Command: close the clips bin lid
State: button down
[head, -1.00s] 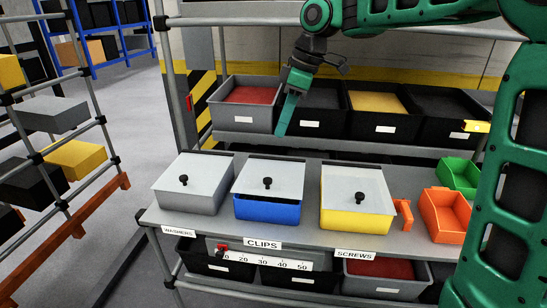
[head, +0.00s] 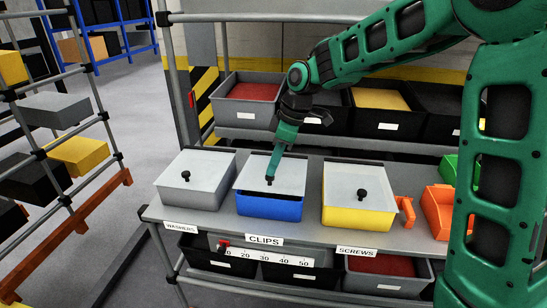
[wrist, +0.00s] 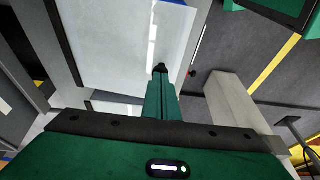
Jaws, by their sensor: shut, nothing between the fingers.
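The clips bin (head: 268,207) is the blue middle bin on the shelf, behind the CLIPS label (head: 264,239). Its pale grey lid (head: 255,172) lies over its top, and a thin dark line shows between the lid's front edge and the blue wall. I cannot tell whether the lid is fully down. My gripper (head: 270,180) is shut and empty, pointing down at the lid's front part by the black knob, which the fingertips mostly hide. In the wrist view the shut fingers (wrist: 161,98) reach over the pale lid (wrist: 115,40), with a dark tip, possibly the knob, at their end.
The grey washers bin (head: 195,182) stands left and the yellow screws bin (head: 357,215) right, each with a knobbed lid. Orange (head: 437,215) and green small bins stand further right, partly behind my arm. Several open bins fill the shelf behind, with more below.

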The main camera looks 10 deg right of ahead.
dwell(0.3)
jog(key=shift+s+a+f, duration=0.1)
jog(key=shift+s+f, duration=0.1)
jog(key=shift+f, duration=0.35)
jog(key=shift+s+a+f, duration=0.1)
jog(key=shift+s+f, duration=0.1)
jog(key=shift+f, duration=0.35)
jog(key=shift+r, duration=0.1)
